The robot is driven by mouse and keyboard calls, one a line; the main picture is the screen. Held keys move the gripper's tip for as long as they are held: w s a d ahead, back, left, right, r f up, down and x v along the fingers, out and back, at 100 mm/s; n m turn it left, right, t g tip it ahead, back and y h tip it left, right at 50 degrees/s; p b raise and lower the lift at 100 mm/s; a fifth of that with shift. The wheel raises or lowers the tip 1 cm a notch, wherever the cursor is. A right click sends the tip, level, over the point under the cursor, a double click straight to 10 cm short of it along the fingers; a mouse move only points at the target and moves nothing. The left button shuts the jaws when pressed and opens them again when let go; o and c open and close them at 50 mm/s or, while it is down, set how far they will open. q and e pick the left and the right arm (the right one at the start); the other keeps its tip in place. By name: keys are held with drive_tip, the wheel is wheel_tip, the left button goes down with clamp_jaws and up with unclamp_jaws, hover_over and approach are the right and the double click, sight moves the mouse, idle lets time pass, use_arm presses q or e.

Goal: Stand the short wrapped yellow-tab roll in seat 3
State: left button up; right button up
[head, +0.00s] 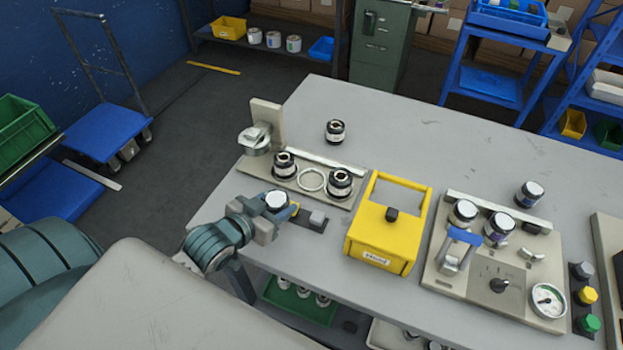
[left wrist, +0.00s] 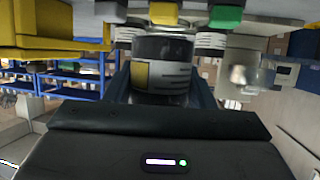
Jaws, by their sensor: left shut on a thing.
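My left gripper (head: 272,214) is shut on a short roll (head: 276,200) with a pale top and dark rim, near the front left of the table. The left wrist view shows this roll (left wrist: 162,72) between the fingers, with a yellow tab on its side and pale wrapping bands. Beyond the gripper, a beige seat plate (head: 262,170) carries two dark-and-white rolls, one at left (head: 285,165) and one at right (head: 340,183). Between them is an empty ring seat (head: 312,180). I cannot read seat numbers. My right gripper is not in view.
A yellow box with a handle (head: 385,240) stands right of the plate. A beige panel (head: 440,285) with rolls and a gauge lies farther right. A post (head: 268,120) rises at the plate's left end. A loose roll (head: 335,132) stands behind; the table's back is mostly clear.

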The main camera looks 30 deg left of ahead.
use_arm(q)
drive_tip(key=p, duration=0.3)
hover_over(311, 181)
drive_tip(key=s, duration=0.1)
drive_tip(key=shift+s+f, duration=0.15)
drive_tip(key=shift+f, duration=0.45)
drive_tip(key=shift+w, duration=0.55)
wheel_tip(311, 181, down, 2)
drive_tip(key=shift+f+p, duration=0.2)
drive_tip(key=shift+p, duration=0.65)
drive_tip(key=shift+f, duration=0.45)
drive_tip(key=shift+f, duration=0.1)
drive_tip(key=shift+f, duration=0.2)
drive_tip(key=o, duration=1.1)
drive_tip(key=shift+r, duration=0.1)
